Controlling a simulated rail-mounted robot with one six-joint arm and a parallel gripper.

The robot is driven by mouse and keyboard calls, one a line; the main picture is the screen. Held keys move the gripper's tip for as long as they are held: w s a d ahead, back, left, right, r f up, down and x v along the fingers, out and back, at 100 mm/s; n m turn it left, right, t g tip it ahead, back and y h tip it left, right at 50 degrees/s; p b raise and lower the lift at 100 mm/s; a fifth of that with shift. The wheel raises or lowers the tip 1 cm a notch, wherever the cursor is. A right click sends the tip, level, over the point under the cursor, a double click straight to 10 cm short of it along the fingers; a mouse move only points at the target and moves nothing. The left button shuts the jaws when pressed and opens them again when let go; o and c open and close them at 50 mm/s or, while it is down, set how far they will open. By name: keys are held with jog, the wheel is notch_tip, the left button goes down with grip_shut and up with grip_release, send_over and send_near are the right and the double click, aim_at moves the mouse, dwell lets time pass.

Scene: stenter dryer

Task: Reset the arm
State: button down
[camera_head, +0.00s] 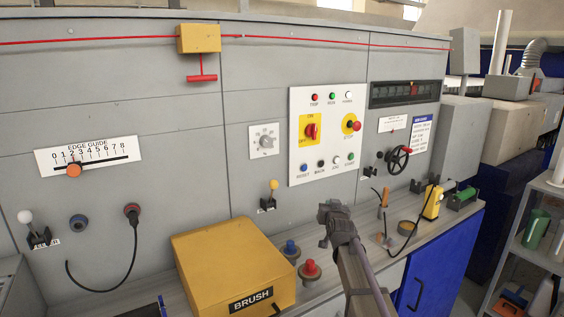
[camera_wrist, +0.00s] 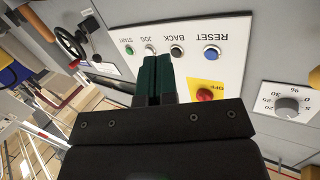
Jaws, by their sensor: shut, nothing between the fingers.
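My gripper (camera_head: 338,212) is raised in front of the grey machine wall, below the white control panel (camera_head: 327,135). In the wrist view my gripper's green fingertips (camera_wrist: 155,62) are together with nothing between them. They point toward the panel's lower button row, which appears upside down there. That row has a blue RESET button (camera_wrist: 211,53), a black BACK button (camera_wrist: 177,51), a white JOG button (camera_wrist: 150,49) and a green START button (camera_wrist: 129,50). In the wrist view no contact with a button is visible.
A yellow BRUSH box (camera_head: 235,260) and a red button (camera_head: 310,268) are on the ledge, left of my arm. A black handwheel (camera_head: 398,160) stands out from the wall at right. A yellow-knobbed lever (camera_head: 273,186) is left of my gripper. A shelf (camera_head: 540,235) is far right.

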jog(key=s+f+g+p, duration=0.1)
jog(key=s+f+g, duration=0.2)
jog(key=s, duration=1)
jog(key=s+f+g+p, duration=0.1)
jog(key=s+f+g, duration=0.3)
jog(key=s+g, duration=0.4)
jog(key=s+f+n+g+p, duration=0.1)
jog(key=s+f+g, duration=0.3)
jog(key=s, duration=1.6)
jog(key=shift+d+g+h, duration=0.3)
jog(key=shift+d+g, duration=0.15)
jog(key=shift+g, duration=0.35)
